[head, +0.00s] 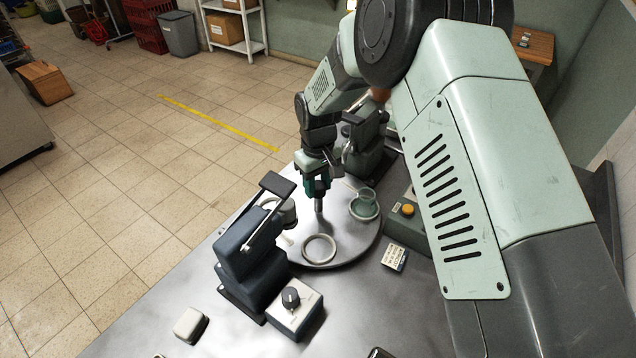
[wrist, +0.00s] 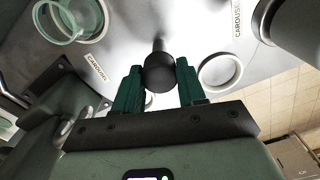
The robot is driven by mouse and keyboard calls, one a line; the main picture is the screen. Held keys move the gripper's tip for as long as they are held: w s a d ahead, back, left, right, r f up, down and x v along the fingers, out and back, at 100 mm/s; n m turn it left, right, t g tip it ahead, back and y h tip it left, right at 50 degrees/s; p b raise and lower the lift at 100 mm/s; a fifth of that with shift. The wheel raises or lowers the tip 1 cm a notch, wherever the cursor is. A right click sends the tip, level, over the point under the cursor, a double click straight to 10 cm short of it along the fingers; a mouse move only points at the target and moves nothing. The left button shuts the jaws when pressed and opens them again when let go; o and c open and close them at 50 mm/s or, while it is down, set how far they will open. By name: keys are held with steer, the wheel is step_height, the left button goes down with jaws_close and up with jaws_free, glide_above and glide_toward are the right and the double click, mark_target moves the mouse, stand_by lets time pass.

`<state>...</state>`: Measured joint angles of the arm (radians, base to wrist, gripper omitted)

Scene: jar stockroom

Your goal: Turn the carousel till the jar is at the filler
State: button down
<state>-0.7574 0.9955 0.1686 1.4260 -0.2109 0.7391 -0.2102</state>
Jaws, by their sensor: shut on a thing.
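The carousel (head: 345,250) is a round grey metal disc with pale ring seats. The clear greenish jar (head: 364,206) stands upright in a seat at the disc's right side; it also shows at the upper left of the wrist view (wrist: 72,20). An empty ring seat (head: 319,250) is at the disc's front. My gripper (head: 318,188) is above the disc. In the wrist view, its green fingers (wrist: 159,85) are shut on a dark round knob (wrist: 159,70) on a post. No label reading filler is legible; two machines stand by the disc.
A dark blue machine (head: 240,245) with a lever stands at the disc's left, a white dial box (head: 296,309) before it. A dark grey-green machine (head: 375,160) stands behind the disc. A box with a yellow button (head: 408,210) and a small card (head: 394,257) are at the right.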

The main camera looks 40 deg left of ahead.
steer(key=shift+n, duration=2.6)
steer(key=shift+s+a+n, duration=0.1)
steer(key=shift+n, duration=2.7)
steer(key=c, duration=0.7)
jaws_free()
steer(key=shift+o, duration=0.2)
step_height(320, 180, up, 11)
steer(key=shift+f, duration=0.1)
